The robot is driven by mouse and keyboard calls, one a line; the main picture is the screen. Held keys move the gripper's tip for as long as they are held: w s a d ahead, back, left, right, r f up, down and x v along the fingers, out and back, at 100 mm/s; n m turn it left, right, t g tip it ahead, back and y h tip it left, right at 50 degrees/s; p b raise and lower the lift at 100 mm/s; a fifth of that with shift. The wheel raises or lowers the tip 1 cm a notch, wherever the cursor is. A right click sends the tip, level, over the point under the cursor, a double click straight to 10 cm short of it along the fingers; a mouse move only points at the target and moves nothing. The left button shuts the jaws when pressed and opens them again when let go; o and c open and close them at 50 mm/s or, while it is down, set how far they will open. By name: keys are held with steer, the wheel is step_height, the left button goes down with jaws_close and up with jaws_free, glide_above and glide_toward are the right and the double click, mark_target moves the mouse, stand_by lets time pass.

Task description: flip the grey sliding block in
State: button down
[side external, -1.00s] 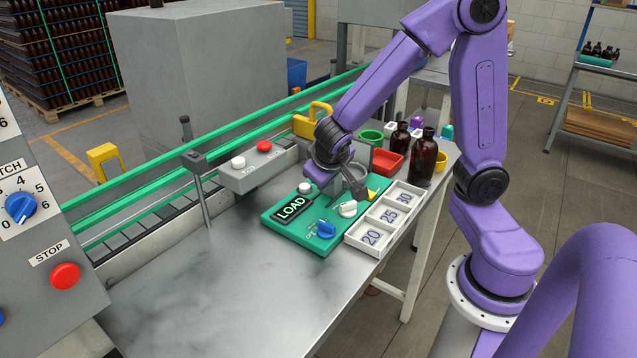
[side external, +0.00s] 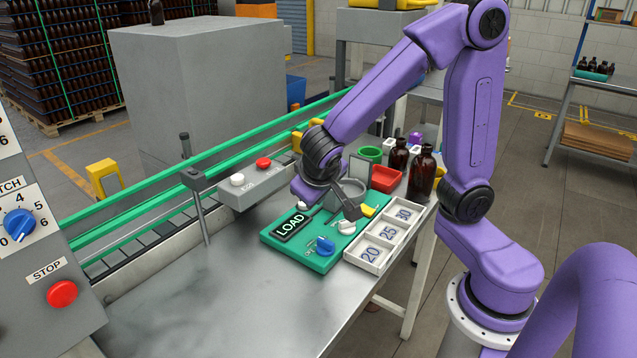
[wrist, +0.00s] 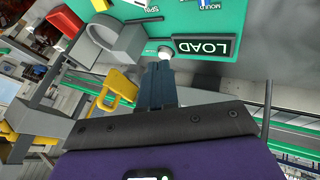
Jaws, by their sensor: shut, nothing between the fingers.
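A grey rounded fixture (side external: 352,187) stands on the green board (side external: 325,262), partly behind my gripper. In the wrist view its curved wall (wrist: 113,42) shows at the upper left. I cannot tell whether it or the light grey upright plate (side external: 361,167) behind it is the grey sliding block. A small yellow piece (side external: 369,211) is beside the fixture. My gripper (side external: 354,213) is low over the board in front of the fixture. Its dark fingers (wrist: 158,66) are together and empty, and their tips appear close to a white button in the wrist view; contact cannot be told.
The board carries a LOAD display (side external: 289,225), a blue knob (side external: 325,246) and a white knob (side external: 346,227). A numbered white tray (side external: 388,236), brown bottles (side external: 423,172) and a red bin (side external: 387,179) stand close by. The bench (side external: 220,285) is bare at the front left.

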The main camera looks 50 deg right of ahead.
steer(key=v, duration=0.5)
steer(key=shift+s+a+r, duration=0.15)
steer(key=shift+r, duration=0.2)
steer(key=s+f+n+g+y, duration=0.2)
steer(key=s+n+y, duration=0.1)
steer(key=s+n, duration=0.4)
steer(key=s+f+n+g+y, duration=0.2)
steer(key=s+n, duration=0.4)
steer(key=s, duration=0.4)
steer(key=shift+f+n+y, duration=0.4)
steer(key=shift+f+y, duration=0.2)
steer(key=shift+f, duration=0.25)
stand_by(1.2)
